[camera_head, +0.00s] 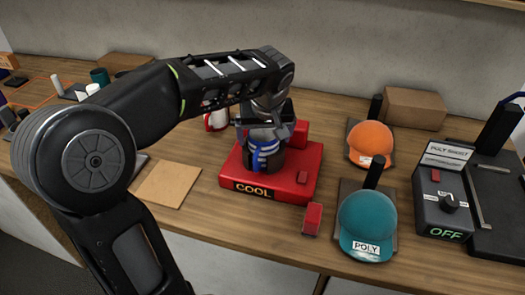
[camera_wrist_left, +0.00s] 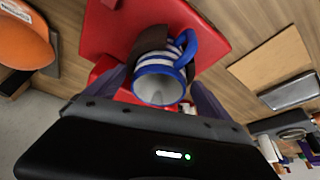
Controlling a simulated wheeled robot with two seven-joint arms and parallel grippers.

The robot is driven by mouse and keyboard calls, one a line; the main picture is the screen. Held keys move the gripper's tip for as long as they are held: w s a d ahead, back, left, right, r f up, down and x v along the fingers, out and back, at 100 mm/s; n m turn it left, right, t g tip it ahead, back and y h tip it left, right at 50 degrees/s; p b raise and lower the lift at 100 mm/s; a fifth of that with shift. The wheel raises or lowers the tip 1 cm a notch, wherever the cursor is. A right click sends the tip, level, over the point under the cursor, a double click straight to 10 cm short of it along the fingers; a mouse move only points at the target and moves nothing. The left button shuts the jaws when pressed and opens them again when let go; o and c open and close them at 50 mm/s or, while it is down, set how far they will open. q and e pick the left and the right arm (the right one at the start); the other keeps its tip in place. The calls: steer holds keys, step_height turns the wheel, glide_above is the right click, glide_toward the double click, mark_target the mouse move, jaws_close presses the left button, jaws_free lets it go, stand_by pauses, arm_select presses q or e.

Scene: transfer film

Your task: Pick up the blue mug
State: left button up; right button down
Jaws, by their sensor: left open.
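The blue mug (camera_head: 265,158), with white stripes, stands on the red block marked COOL (camera_head: 232,183). A dark band covers part of its side. My left gripper (camera_head: 266,128) is over the mug from above and hides its upper part in the head view. In the left wrist view the mug (camera_wrist_left: 158,68) shows its open white inside, blue rim and blue handle. The open fingers of my left gripper (camera_wrist_left: 160,92) are on either side of the mug; I cannot tell whether they touch it. My right gripper is not in view.
A teal cap (camera_head: 366,222) and an orange cap (camera_head: 371,140) are on stands to the right. A dark box marked OFF (camera_head: 440,205) stands further right. A red and white mug (camera_head: 216,120) is behind the block. A small red block (camera_head: 312,218) lies in front.

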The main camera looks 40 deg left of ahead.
arm_select(q)
steer(key=shift+c, duration=0.4)
jaws_close()
stand_by(0.8)
